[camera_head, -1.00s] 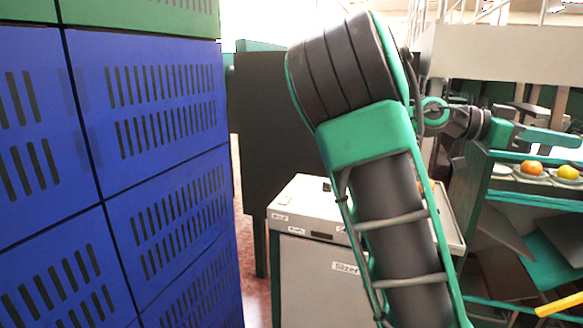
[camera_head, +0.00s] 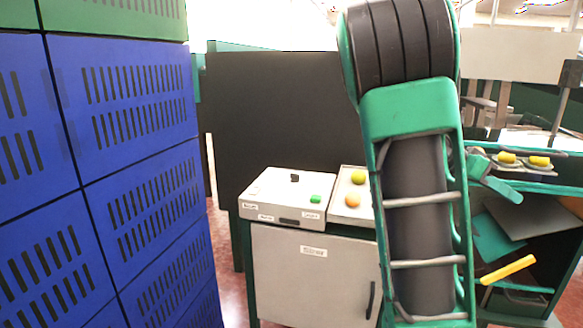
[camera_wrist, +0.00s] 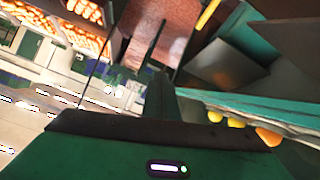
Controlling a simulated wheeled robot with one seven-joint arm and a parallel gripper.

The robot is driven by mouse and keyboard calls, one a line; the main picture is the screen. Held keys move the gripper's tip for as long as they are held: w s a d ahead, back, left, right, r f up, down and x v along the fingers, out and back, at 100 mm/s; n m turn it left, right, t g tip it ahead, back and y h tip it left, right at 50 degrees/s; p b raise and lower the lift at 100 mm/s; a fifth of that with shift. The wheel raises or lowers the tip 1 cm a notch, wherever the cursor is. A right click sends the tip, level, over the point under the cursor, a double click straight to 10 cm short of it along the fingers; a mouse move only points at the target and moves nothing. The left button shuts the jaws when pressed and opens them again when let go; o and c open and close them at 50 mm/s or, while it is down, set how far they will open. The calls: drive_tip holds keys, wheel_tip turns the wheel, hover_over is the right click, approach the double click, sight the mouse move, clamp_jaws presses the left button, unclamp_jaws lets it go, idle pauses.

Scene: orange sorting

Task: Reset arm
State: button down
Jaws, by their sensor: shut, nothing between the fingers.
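My arm rises in the right half of the head view, its thick upper link upright. My gripper (camera_head: 512,193), teal and small, shows behind and to the right of that link, in front of the shelf unit. In the wrist view my gripper (camera_wrist: 160,90) shows its dark fingers together with nothing held. Yellow fruits (camera_head: 507,158) lie on pale plates on the shelf top, close to my gripper. In the wrist view, yellow fruits (camera_wrist: 235,122) and an orange one (camera_wrist: 268,136) line the right side, apart from the fingers.
Stacked blue crates (camera_head: 125,95) form a wall at left. A white sizer cabinet (camera_head: 310,275) carries a panel with a green button (camera_head: 315,198) and a tray with a yellow-green fruit (camera_head: 358,177) and an orange fruit (camera_head: 352,200). A yellow bar (camera_head: 508,269) juts from the shelf unit.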

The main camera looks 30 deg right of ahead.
drive_tip(key=w+a+f+n+t+y, duration=0.3)
drive_tip(key=a+f+n+t+y, duration=0.3)
drive_tip(key=a+f, duration=0.7)
drive_tip(key=s+a+f+n+t+y, duration=0.1)
drive_tip(key=a+f+n+t+y, duration=0.1)
drive_tip(key=a+n, duration=0.8)
drive_tip(key=a+y, duration=0.1)
drive_tip(key=a, duration=0.7)
drive_tip(key=shift+s+a+f+y, duration=0.2)
drive_tip(key=shift+s+a+y, duration=0.1)
drive_tip(key=shift+y, duration=0.1)
